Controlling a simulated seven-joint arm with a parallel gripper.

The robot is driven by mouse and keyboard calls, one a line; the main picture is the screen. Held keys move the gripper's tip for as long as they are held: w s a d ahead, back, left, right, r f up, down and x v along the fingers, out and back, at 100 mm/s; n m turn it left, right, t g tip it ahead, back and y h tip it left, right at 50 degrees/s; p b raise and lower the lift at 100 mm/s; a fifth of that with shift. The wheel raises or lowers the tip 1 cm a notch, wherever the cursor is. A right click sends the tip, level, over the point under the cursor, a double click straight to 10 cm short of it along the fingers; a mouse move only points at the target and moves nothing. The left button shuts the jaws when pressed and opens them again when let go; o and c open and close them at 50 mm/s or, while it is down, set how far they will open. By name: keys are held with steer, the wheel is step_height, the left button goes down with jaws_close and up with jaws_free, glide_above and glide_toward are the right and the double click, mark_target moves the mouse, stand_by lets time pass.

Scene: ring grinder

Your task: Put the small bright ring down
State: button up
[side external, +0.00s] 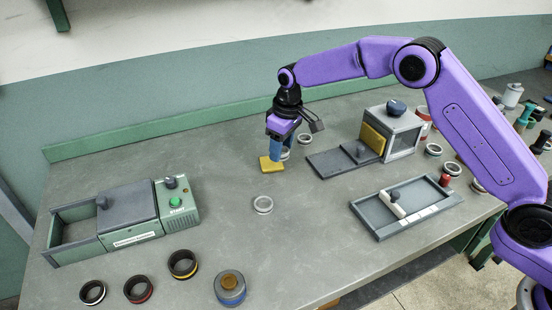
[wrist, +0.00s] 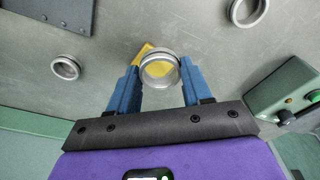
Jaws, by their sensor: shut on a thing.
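In the wrist view, the small bright ring (wrist: 160,70) is a pale metal ring between the two blue fingers of my gripper (wrist: 160,80). The fingers are shut on its sides. In the side view, my gripper (side external: 275,158) points down over the back middle of the table, its tips close to a yellow block (side external: 271,165). The yellow block (wrist: 146,54) shows partly behind the ring in the wrist view. A pale ring edge shows right of the fingers in the side view; I cannot tell whether it is the held ring.
A loose pale ring (side external: 263,204) lies in front of my gripper, another (side external: 305,139) behind right. A dark plate (side external: 328,164) with a grey box machine (side external: 392,132) stands right; a green-button station (side external: 176,203) stands left. A grey tray (side external: 378,228) lies front right. Table around the front ring is clear.

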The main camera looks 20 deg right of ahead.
mark_target(275, 169)
steer(key=shift+w+a+f, duration=0.2)
steer(key=shift+w+f, duration=0.25)
steer(key=shift+f, duration=0.2)
steer(key=shift+w+a+f, duration=0.15)
steer(key=shift+w+f, duration=0.3)
steer(key=shift+f, duration=1.6)
steer(key=shift+f, duration=0.1)
steer(key=o, duration=1.1)
steer(key=shift+s+d+r, duration=0.15)
steer(key=shift+s+r, duration=0.05)
steer(key=shift+r, duration=1.85)
steer(key=shift+s+d+r, duration=0.1)
steer(key=shift+s+r, duration=0.15)
steer(key=shift+r, duration=1.75)
steer(key=shift+s+d+r, duration=0.15)
steer(key=shift+s+r, duration=0.05)
steer(key=shift+r, duration=1.85)
